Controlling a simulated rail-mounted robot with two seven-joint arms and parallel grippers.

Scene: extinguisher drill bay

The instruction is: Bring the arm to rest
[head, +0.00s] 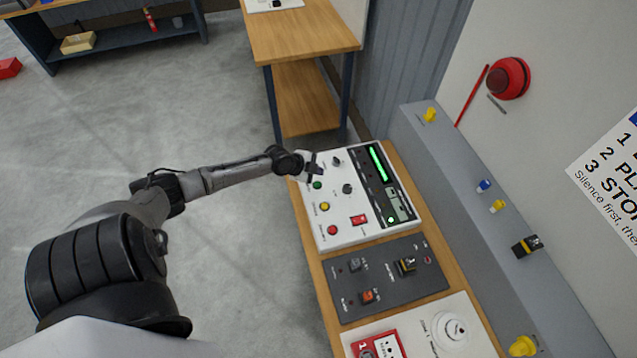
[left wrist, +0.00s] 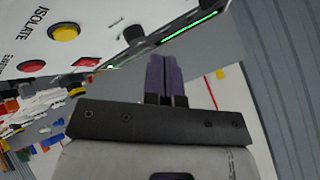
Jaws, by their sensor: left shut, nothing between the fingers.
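My left arm reaches in from the left in the head view. Its gripper (head: 317,170) is over the upper left part of the white control panel (head: 342,236), near the green button (head: 317,185). I cannot tell whether it touches the panel. My right gripper is not in view.
A dark switch plate (head: 380,295) lies on the wooden bench below the white panel. A grey ledge (head: 455,180) with yellow and blue parts runs along the right. A wooden table (head: 300,35) stands behind.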

